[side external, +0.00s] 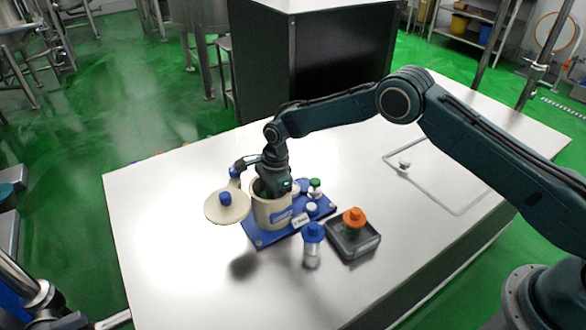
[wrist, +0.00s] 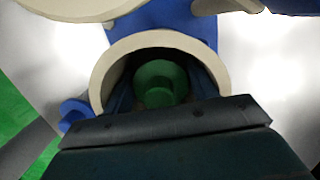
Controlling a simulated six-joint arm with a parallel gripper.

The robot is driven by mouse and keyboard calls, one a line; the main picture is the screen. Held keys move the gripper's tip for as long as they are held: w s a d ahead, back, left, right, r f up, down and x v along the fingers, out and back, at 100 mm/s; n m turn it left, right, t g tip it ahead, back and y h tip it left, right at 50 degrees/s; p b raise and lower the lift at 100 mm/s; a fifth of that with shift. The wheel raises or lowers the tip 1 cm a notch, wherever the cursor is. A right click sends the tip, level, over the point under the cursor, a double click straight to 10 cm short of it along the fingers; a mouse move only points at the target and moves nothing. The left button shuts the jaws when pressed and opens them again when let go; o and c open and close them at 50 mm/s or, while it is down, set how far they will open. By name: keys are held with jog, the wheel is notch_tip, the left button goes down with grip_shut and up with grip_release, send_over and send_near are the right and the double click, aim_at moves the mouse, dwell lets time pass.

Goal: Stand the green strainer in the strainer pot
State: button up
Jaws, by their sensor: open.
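The cream strainer pot (side external: 270,213) stands on a blue base plate (side external: 262,240) in the side view. Its round opening (wrist: 102,78) shows in the wrist view. The green strainer (wrist: 158,78) is inside the pot, with its round top visible; how it meets the bottom is hidden. My gripper (side external: 268,188) points down into the pot's mouth. Its fingers (wrist: 162,95) are open, one on each side of the green strainer, with a dark gap around it. In the side view the fingertips are hidden by the pot wall.
A cream lid with a blue knob (side external: 227,206) is beside the pot at left. A blue-capped bottle (side external: 312,245) stands in front. A dark tray (side external: 352,243) holds an orange-topped item (side external: 354,219). Small capped bottles (side external: 315,186) stand right of the pot. The table's right side is mostly clear.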

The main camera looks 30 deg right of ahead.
jog(key=shift+o, duration=0.3)
notch_tip(320, 180, up, 12)
jog(key=d, duration=0.2)
jog(key=shift+r, duration=0.85)
jog(key=s+d+r+n+t, duration=0.2)
jog(key=s+d+r+n, duration=0.2)
jog(key=s+d+r, duration=0.5)
jog(key=s+d+r+n+t, duration=0.15)
jog(key=s+r+n, duration=0.45)
jog(key=r, duration=0.7)
jog(key=s+d+n+t+h, duration=0.1)
jog(key=s+d+n, duration=0.3)
jog(key=s, duration=0.8)
jog(key=s+d+n+t, duration=0.1)
jog(key=s+d+n, duration=0.3)
jog(key=s, duration=0.9)
jog(key=shift+s+d+f+h, duration=0.2)
jog(key=shift+s+d+h, duration=0.05)
jog(key=shift+d+h, duration=0.15)
